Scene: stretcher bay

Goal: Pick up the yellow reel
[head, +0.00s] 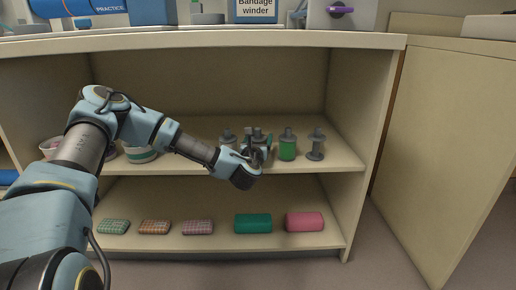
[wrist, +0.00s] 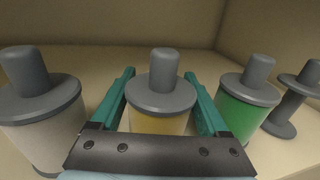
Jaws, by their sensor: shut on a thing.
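The yellow reel (wrist: 160,120) has grey end discs and a grey knob on top, and stands upright in the middle of the wrist view. My gripper (wrist: 161,92) has one teal finger on each side of the reel and is shut on it. In the head view my gripper (head: 255,152) reaches over the upper shelf, and the yellow reel is hidden behind it. I cannot tell whether the reel still touches the shelf.
A green reel (wrist: 245,108) stands close on the right, with a bare grey reel (wrist: 291,100) beyond it. A whitish reel (wrist: 40,115) stands close on the left. The upper shelf (head: 340,163) holds them; rolled and packed items lie on the lower shelf (head: 180,242).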

